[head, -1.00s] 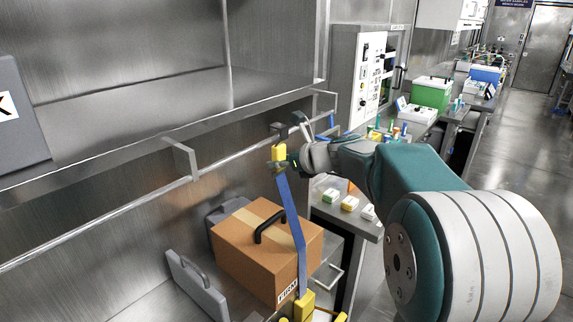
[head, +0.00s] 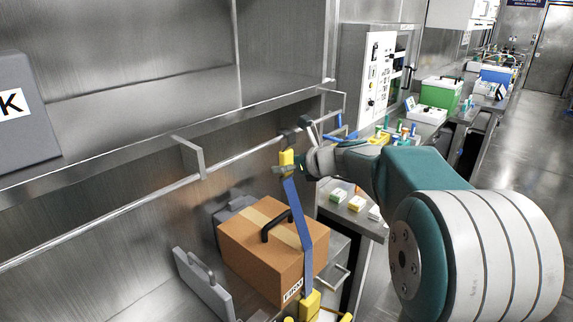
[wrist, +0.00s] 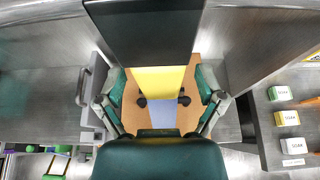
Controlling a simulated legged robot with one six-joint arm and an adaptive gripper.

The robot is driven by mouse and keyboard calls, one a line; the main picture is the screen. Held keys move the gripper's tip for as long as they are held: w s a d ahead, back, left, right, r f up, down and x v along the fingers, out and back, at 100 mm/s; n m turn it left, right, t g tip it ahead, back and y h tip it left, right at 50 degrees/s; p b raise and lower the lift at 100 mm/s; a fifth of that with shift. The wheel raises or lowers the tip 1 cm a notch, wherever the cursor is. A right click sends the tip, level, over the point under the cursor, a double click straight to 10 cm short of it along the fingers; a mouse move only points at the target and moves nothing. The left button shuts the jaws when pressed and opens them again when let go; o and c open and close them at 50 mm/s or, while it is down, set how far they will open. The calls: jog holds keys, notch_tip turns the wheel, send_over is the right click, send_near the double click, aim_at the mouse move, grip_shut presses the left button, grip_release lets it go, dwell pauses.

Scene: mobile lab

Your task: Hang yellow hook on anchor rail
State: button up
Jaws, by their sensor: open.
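The yellow hook (head: 287,160) is at the silver anchor rail (head: 235,160), with a dark part at its top by the rail. Whether that part is seated over the rail is unclear. A blue strap (head: 298,225) runs from the hook down to a yellow buckle (head: 310,304) by the cardboard box (head: 262,250). My gripper (head: 298,150) is around the hook. In the wrist view, its teal fingers (wrist: 160,95) are apart on either side of the yellow part (wrist: 158,78), with gaps on both sides. A dark panel-like part (wrist: 143,30) stands above it.
A bracket (head: 190,157) holds the rail under the steel shelf edge (head: 120,140). A grey handled panel (head: 203,285) leans left of the box. A side bench (head: 345,215) with small labelled blocks lies right of it. The aisle floor (head: 500,170) is clear.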

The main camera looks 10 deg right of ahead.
jog(key=v, duration=1.2)
jog(key=s+a+f+n+g+h, duration=0.4)
jog(key=s+a+n, duration=0.4)
jog(key=s+n, duration=0.55)
jog(key=s+f+n+h, duration=0.2)
jog(key=s+f+n, duration=0.2)
jog(key=s+n, duration=0.3)
jog(key=s+d+f+n+g+h, duration=0.1)
jog(key=s+f+n, duration=0.3)
jog(key=s+n, duration=0.3)
jog(key=shift+d+n+h, duration=0.3)
jog(key=shift+n+h, duration=0.1)
jog(key=shift+n, duration=0.25)
jog(key=shift+s+a, duration=0.15)
